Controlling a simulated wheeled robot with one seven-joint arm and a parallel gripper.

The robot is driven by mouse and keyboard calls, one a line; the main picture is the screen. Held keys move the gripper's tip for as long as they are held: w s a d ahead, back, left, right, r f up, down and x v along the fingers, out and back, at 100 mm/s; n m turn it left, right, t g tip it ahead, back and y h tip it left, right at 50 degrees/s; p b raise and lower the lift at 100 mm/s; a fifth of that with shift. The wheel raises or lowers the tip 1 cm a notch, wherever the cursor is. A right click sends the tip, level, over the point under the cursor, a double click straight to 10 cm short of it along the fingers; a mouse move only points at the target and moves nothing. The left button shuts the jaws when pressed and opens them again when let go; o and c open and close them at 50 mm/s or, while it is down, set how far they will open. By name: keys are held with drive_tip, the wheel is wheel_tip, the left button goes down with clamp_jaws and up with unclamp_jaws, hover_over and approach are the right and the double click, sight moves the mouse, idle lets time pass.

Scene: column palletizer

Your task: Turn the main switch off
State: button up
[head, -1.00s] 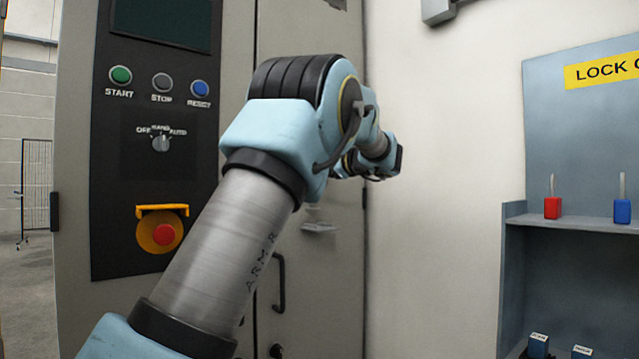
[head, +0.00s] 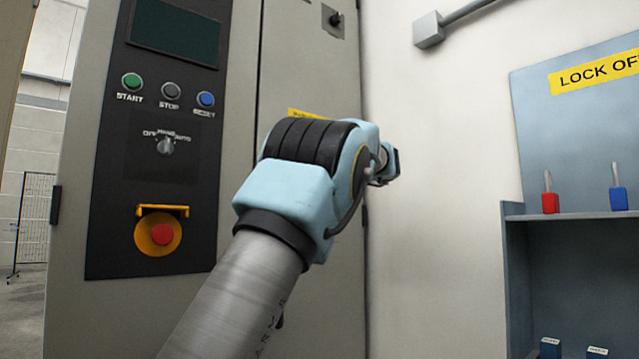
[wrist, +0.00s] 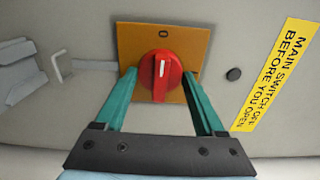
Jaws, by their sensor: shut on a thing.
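The main switch is a round red knob (wrist: 160,72) with a white line, on an orange plate (wrist: 196,38) in the wrist view. The white line stands nearly upright and points toward a small 0-like mark at the top of the plate. My gripper (wrist: 161,80) has its teal fingers on both sides of the knob and is shut on it. In the head view my own arm hides the switch and the gripper.
The yellow warning label (wrist: 278,75) is beside the switch. Left of my arm is a black panel with the buttons, a selector (head: 166,146) and a red emergency stop (head: 160,234). A blue lock-off shelf (head: 560,214) with padlocks is at right.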

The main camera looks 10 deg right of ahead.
idle(0.5)
drive_tip(key=o, duration=1.3)
drive_tip(key=shift+o, duration=0.2)
drive_tip(key=b+v, duration=0.1)
drive_tip(key=v, duration=0.9)
drive_tip(key=shift+s+d+b, duration=0.2)
drive_tip(key=shift+s+b, duration=0.1)
